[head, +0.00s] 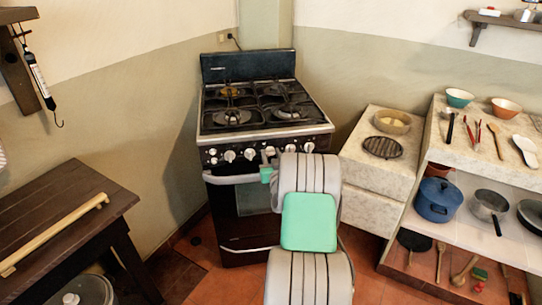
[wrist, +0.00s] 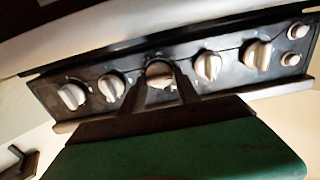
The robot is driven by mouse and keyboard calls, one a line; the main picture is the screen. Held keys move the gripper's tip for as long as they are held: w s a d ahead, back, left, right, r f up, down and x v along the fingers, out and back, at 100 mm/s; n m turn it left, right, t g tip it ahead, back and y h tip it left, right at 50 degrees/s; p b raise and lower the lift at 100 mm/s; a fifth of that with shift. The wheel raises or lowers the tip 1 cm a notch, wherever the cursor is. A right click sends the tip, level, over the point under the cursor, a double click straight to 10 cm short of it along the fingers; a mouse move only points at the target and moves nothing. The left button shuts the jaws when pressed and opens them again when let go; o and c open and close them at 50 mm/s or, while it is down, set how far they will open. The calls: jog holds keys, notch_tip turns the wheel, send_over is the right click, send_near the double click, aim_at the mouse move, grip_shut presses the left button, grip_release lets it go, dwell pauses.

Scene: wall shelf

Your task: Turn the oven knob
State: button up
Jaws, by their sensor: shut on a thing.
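The black oven (head: 265,110) stands against the wall with a row of white knobs along its front panel, beneath the cooktop. In the wrist view the middle knob (wrist: 160,74) sits between the two dark fingers of my gripper (wrist: 160,84), which is shut on it. In the head view my gripper (head: 268,158) is at the middle of the knob row, and my arm covers part of the oven front. The other knobs, such as the left knob (head: 230,155), are free. The held knob's exact angle is hard to tell.
The oven door handle (head: 232,179) runs just below the knobs. A stone counter (head: 375,175) with a bowl (head: 393,121) stands close on the right, beside shelves of pots. A dark wooden table (head: 80,215) is at the left, with open floor between it and the oven.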

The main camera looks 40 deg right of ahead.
grip_shut()
jog(key=shift+m, duration=0.3)
jog(key=m+b, duration=0.2)
jog(key=m, duration=0.1)
jog(key=shift+d+f, duration=0.1)
jog(key=m+b, duration=0.1)
jog(key=m, duration=0.3)
jog(key=shift+s+m, duration=0.1)
jog(key=shift+m, duration=0.3)
jog(key=m+b, duration=0.1)
jog(key=m, duration=0.3)
jog(key=shift+d+m, duration=0.1)
jog(key=shift+m, duration=0.2)
jog(key=m, duration=0.4)
jog(key=shift+f+m, duration=0.1)
jog(key=shift+m, duration=0.3)
